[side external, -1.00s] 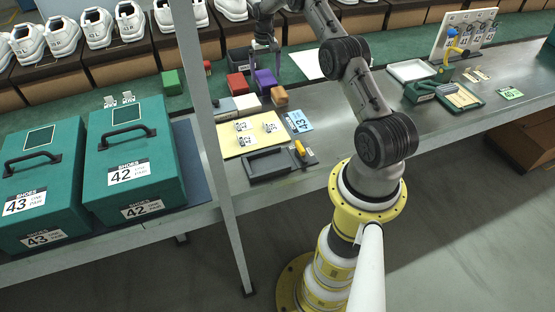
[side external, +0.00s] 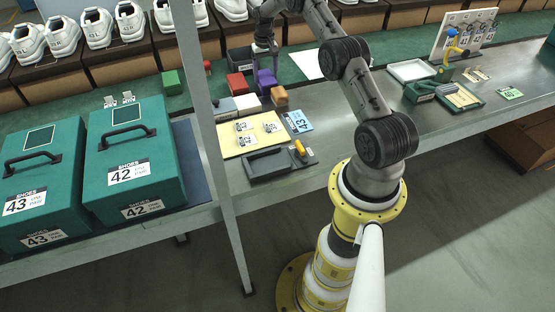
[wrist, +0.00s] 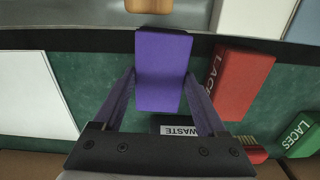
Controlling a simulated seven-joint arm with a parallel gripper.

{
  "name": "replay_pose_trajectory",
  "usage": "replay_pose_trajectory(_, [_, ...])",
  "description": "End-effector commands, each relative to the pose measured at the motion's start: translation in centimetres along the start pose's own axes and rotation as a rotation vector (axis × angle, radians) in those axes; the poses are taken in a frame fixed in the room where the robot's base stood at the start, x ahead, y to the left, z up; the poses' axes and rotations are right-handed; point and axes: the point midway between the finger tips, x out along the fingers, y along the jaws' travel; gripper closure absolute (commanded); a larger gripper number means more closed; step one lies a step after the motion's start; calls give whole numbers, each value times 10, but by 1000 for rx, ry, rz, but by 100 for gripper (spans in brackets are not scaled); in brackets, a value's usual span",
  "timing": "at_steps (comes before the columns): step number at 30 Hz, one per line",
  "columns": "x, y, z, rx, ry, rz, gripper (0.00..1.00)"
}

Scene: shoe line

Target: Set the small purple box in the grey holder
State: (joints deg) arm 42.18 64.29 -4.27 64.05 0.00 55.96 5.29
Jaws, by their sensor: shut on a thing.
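The small purple box (side external: 267,79) is at the back of the bench. In the wrist view the purple box (wrist: 163,70) stands between the two fingers of my gripper (wrist: 163,92), which is shut on it. In the side view my gripper (side external: 265,50) comes down onto the box from above. I cannot tell whether the box is clear of the bench. A dark grey holder with a shallow recess (side external: 285,171) lies near the bench's front edge, with a yellow piece at its right end. The recess looks empty.
A red laces box (wrist: 242,85) stands close beside the purple one, and a green laces box (wrist: 300,135) is farther right. A dark waste bin (side external: 238,55) is behind. An orange-brown block (side external: 279,97) and a yellow card mat (side external: 234,148) lie toward the holder.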

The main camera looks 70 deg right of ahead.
Motion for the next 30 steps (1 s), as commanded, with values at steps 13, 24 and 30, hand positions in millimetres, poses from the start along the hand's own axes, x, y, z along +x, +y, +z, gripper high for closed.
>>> replay_pose_trajectory(13, [-2,0,-1,0,2,0,70])
replay_pose_trajectory(24, [-20,0,-1,0,3,0,70])
replay_pose_trajectory(30, [-31,0,-1,0,3,0,70])
